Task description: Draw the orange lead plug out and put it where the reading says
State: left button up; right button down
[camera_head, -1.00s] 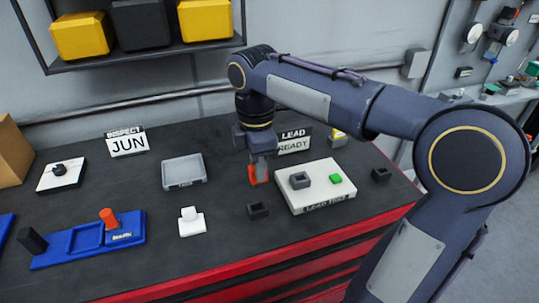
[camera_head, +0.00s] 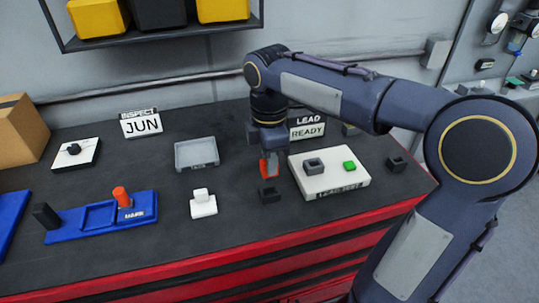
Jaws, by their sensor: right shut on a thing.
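My right gripper (camera_head: 270,152) comes down from above at the middle of the bench. It is shut on the orange lead plug (camera_head: 269,167), of which only the lower part shows. The plug is upright, just above or behind a small black socket (camera_head: 269,194); the exact gap is hard to tell. The white lead test box (camera_head: 335,183) is to the right, with an empty-looking grey socket (camera_head: 314,168) and a lit green square (camera_head: 349,166) on top. The lead sign (camera_head: 307,130) behind it reads "READY". My left gripper is out of view.
Another black socket (camera_head: 396,164) is right of the box. A grey tray (camera_head: 196,155), a white block (camera_head: 203,205) and a blue holder (camera_head: 75,234) with an orange-topped peg (camera_head: 122,197) are on the left. The "INSPECT JUN" sign (camera_head: 141,124) stands behind.

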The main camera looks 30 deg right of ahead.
aim_at(270, 180)
jog(key=shift+f+b, duration=0.7)
jog(key=shift+f, duration=0.7)
jog(key=shift+p, duration=0.6)
dwell(0.5)
jog(key=shift+f+b, duration=0.9)
jog(key=shift+f, duration=0.55)
jog(key=c, duration=1.1)
grip_release()
jog(key=shift+c, duration=0.2)
notch_tip(270, 180, up, 8)
jog(key=shift+f, duration=0.1)
